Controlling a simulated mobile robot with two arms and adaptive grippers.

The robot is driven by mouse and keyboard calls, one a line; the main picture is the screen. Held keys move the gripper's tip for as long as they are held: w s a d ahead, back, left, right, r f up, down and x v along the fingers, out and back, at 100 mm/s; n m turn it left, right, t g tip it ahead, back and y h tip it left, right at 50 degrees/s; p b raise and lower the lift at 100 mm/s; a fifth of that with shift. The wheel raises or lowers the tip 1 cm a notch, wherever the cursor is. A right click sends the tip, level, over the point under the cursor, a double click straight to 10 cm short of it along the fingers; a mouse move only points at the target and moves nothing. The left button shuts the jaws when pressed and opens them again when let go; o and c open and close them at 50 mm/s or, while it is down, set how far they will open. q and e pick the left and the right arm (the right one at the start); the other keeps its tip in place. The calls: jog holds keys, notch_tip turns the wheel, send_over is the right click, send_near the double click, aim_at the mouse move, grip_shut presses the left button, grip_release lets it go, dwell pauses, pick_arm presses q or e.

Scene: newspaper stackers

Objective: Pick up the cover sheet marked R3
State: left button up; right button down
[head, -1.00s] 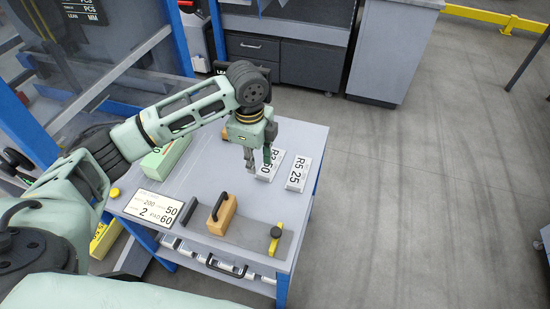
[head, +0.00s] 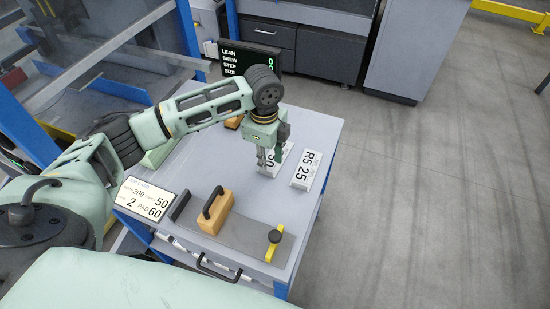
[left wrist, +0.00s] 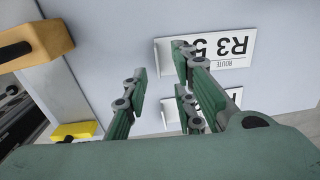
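The R3 cover sheet is a white card (left wrist: 235,48) marked R3 with a 5 and ROUTE, flat on the grey tabletop in the left wrist view. In the head view the same card (head: 287,156) is partly hidden by my left gripper (head: 270,164), which points down over its left side. My left gripper (left wrist: 160,70) is open and empty, its fingers spread. One fingertip overlaps the card's edge in the wrist view; I cannot tell whether it touches. My right gripper is not in view.
Card R5 25 (head: 306,170) lies to the right. A wooden block with a black handle (head: 216,212) and a grey plate (head: 246,236) with a yellow-ended clamp (head: 274,240) are nearer. A placard (head: 147,200) lies left; a display (head: 243,60) stands behind.

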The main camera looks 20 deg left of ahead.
aim_at(273, 168)
pick_arm(q)
jog(key=f, duration=0.4)
jog(key=shift+s+a+f, duration=0.1)
jog(key=shift+s, duration=0.1)
jog(key=shift+c, duration=0.5)
grip_shut()
